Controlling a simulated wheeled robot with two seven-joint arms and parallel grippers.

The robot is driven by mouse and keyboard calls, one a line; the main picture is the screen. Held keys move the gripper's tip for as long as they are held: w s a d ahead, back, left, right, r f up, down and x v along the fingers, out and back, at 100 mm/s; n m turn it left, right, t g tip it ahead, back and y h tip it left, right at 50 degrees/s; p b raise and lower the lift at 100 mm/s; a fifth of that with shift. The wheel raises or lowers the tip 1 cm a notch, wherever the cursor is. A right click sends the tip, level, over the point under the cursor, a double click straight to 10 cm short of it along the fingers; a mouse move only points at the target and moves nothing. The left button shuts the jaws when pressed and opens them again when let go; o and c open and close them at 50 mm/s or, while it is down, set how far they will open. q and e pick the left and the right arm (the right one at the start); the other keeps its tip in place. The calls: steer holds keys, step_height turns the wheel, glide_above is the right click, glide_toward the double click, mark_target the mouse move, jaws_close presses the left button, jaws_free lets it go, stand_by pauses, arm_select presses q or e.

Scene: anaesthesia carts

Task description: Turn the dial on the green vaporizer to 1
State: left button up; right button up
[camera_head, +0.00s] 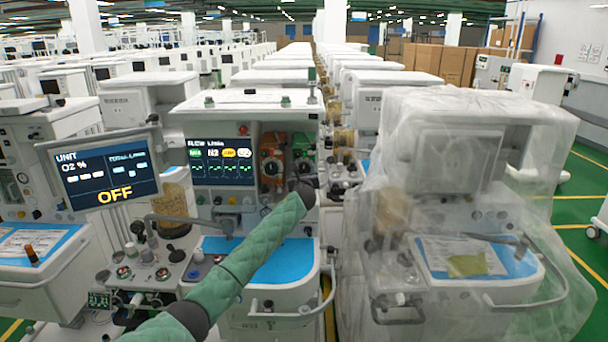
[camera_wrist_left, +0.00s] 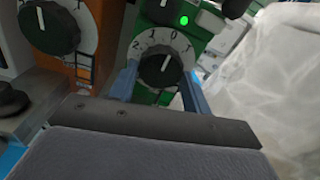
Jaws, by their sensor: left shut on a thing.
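The green vaporizer (camera_head: 304,143) stands at the right of the central cart's front. Its black round dial (camera_wrist_left: 163,72) has a white mark pointing up, roughly toward the 1 and 0 on the pale scale ring; the exact setting is hard to tell. A green light shows above it in the wrist view. My left gripper (camera_wrist_left: 160,80) is shut on this dial, with one blue-grey finger on each side. In the head view my left gripper (camera_head: 305,184) is a small dark shape at the end of the green-sleeved arm, just below the vaporizers. My right gripper is not in view.
An orange vaporizer (camera_head: 272,162) with its own black dial (camera_wrist_left: 48,27) sits close on the left. A plastic-wrapped cart (camera_head: 455,180) stands close on the right. A monitor reading OFF (camera_head: 100,170) is at the left. A blue work surface (camera_head: 285,262) lies below.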

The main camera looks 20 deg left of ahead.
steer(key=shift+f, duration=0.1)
arm_select(q)
steer(key=shift+f, duration=0.1)
steer(key=n+b, duration=0.2)
steer(key=shift+n, duration=0.4)
steer(key=shift+n+b, duration=0.85)
steer(key=shift+n, duration=0.15)
steer(key=shift+n+b, duration=0.6)
steer(key=shift+n, duration=0.5)
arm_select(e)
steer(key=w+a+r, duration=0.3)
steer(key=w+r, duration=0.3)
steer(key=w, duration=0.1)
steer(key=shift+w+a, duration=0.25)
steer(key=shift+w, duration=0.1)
arm_select(q)
steer(key=o, duration=1)
steer(key=shift+c, duration=0.2)
steer(key=shift+d, duration=0.1)
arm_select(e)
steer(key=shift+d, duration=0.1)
